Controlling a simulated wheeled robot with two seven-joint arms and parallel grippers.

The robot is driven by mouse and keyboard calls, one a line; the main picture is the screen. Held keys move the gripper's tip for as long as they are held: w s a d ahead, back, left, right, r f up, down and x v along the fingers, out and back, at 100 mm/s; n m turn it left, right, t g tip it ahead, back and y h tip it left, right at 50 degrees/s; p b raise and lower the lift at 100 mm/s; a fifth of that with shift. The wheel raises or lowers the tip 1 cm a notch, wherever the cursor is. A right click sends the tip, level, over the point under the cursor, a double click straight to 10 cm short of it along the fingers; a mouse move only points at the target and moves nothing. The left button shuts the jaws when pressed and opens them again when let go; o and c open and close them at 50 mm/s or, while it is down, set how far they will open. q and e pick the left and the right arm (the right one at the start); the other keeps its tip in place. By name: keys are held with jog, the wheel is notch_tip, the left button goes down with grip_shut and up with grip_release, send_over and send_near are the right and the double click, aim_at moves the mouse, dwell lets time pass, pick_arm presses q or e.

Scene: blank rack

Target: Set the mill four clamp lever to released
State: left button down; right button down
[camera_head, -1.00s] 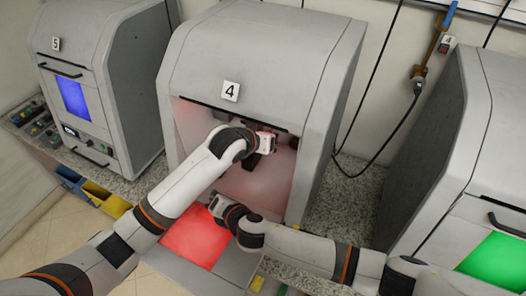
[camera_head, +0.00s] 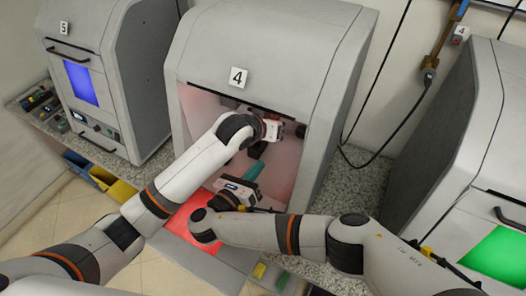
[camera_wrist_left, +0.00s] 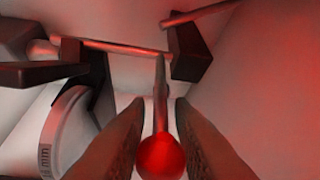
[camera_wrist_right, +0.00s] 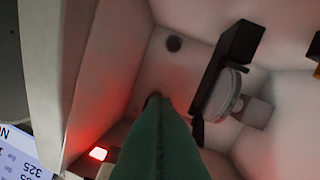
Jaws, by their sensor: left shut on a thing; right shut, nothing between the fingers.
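Mill four (camera_head: 270,50) stands open at the front, with its number 4 plate (camera_head: 238,78) above the opening. My left gripper (camera_wrist_left: 160,112) reaches inside it. Its dark fingers are closed on either side of the clamp lever (camera_wrist_left: 160,80), a thin rod ending in a red ball knob (camera_wrist_left: 160,158). In the head view the left gripper and wrist hide the lever. I cannot tell the lever's setting. My right gripper (camera_wrist_right: 154,102), with green fingers, is shut and empty at the front of the opening, below the left one. It points into the chamber.
A dark bracket with a round grey disc (camera_wrist_right: 225,95) stands inside the chamber near the right fingers. A red-lit panel (camera_head: 190,215) lies below the opening. Mill 5 (camera_head: 110,70) is at left; another mill with a green screen (camera_head: 495,255) is at right.

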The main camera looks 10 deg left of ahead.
pick_arm(q)
jog(key=shift+w+r, duration=0.1)
jog(key=shift+r, duration=0.05)
pick_arm(e)
jog(key=w+d+r, duration=0.2)
jog(key=w+r, duration=0.1)
jog(key=w, duration=0.5)
jog(key=shift+d, duration=0.15)
jog(key=shift+a+r, duration=0.3)
jog(key=shift+r, duration=0.6)
pick_arm(q)
jog(key=c, duration=1.3)
grip_release()
pick_arm(e)
jog(key=shift+f, duration=0.15)
